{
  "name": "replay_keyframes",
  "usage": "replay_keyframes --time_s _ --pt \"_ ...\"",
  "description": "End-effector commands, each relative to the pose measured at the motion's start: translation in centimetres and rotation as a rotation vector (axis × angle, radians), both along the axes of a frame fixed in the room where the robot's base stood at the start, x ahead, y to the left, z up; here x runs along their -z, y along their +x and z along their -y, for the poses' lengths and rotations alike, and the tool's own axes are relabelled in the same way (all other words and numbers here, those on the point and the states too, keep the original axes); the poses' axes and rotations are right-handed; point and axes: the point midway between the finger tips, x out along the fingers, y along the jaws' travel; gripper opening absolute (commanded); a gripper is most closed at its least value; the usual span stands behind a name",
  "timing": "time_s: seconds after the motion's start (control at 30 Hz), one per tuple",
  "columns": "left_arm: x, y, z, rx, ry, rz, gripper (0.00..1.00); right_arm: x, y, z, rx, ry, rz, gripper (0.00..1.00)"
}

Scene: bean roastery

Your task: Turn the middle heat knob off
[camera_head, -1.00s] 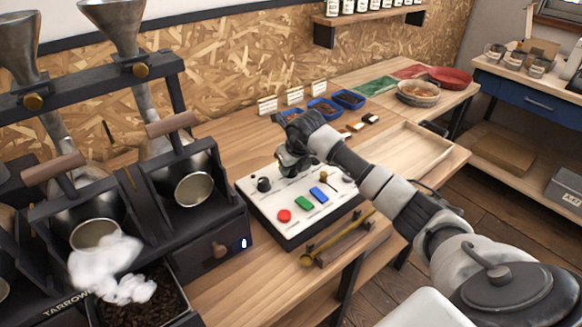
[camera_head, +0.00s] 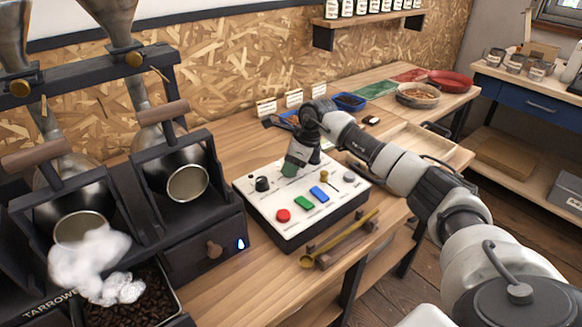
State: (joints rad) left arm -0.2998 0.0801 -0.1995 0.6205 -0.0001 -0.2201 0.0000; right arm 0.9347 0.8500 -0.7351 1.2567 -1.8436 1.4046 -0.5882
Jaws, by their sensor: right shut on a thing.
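The white control panel (camera_head: 257,206) sits on the wooden bench in the head view. A black knob (camera_head: 262,184) stands at its left and a grey knob (camera_head: 349,177) at its right. Between them my right gripper (camera_head: 290,172) points down at the panel, shut on the middle heat knob. The fingers hide that knob, so its pointer cannot be read. My left gripper is out of view.
The panel also carries a red button (camera_head: 283,215), a green button (camera_head: 302,203), a blue button (camera_head: 319,194) and a small brass toggle (camera_head: 324,176). The roaster (camera_head: 205,249) stands close on the left.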

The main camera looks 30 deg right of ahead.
Motion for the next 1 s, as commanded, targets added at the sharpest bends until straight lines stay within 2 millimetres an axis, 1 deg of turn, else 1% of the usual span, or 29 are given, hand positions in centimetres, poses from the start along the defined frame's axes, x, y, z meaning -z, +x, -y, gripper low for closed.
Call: replay_keyframes --time_s 0.3,0.77,0.8,0.87,0.9,1.0 --pt "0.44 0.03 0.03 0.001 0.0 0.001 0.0 0.02 0.02 0.07 -0.088 0.0 -0.001 0.13" --pt "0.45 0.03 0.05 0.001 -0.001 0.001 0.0 0.0 0.02 0.03 -0.099 -0.002 -0.001 0.13" --pt "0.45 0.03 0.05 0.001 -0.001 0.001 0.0 0.0 0.02 0.03 -0.099 -0.002 -0.001 0.43" --pt "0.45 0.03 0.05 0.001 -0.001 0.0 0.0 0.0 0.02 0.03 -0.099 -0.001 0.0 0.52" --pt "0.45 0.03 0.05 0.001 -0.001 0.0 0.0 0.0 0.02 0.03 -0.099 -0.001 0.0 0.58" --pt "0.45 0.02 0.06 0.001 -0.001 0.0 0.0 0.0 0.02 0.03 -0.099 -0.001 0.0 0.59"
